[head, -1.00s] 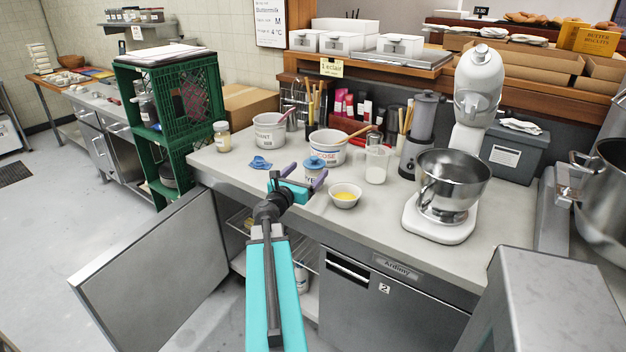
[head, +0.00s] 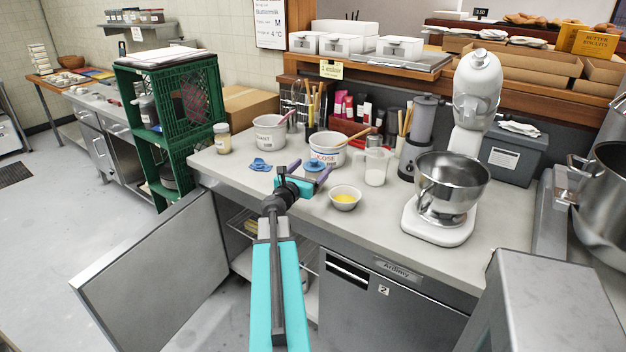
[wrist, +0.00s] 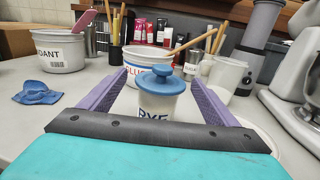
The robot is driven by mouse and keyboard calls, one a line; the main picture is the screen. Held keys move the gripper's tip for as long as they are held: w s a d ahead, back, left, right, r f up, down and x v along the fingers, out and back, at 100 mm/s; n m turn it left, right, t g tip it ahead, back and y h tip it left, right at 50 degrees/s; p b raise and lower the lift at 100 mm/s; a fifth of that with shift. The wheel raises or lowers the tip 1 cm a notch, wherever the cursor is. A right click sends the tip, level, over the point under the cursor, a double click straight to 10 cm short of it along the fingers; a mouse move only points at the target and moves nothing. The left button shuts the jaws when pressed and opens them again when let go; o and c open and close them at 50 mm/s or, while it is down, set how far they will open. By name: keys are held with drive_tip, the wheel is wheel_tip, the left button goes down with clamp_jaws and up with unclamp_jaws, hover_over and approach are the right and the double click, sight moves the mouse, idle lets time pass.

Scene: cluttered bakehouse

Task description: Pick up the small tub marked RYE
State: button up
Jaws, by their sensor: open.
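The small tub marked RYE (wrist: 160,103) is white with a blue knobbed lid and stands upright on the counter. In the wrist view it sits between the two purple fingers of my gripper (wrist: 158,88), with the lower part of its label hidden by the gripper's dark front edge. In the head view the blue lid of the RYE tub (head: 312,165) shows just beyond my gripper (head: 309,172), which hides most of the tub's body. My gripper is open, and a gap shows between the tub and each finger.
A larger tub (head: 327,158) with a wooden spoon stands close behind. A clear jug (head: 376,170) and a bowl with yellow contents (head: 345,197) are at the right. A blue cloth (head: 260,165) and another white tub (head: 268,135) are at the left. The mixer (head: 440,226) stands further right.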

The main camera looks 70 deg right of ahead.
drive_tip(key=shift+s+d, duration=0.1)
drive_tip(key=shift+d, duration=0.9)
drive_tip(key=c, duration=1.8)
drive_tip(key=shift+o, duration=0.2)
drive_tip(key=shift+r+p, duration=0.15)
drive_tip(key=shift+p, duration=0.15)
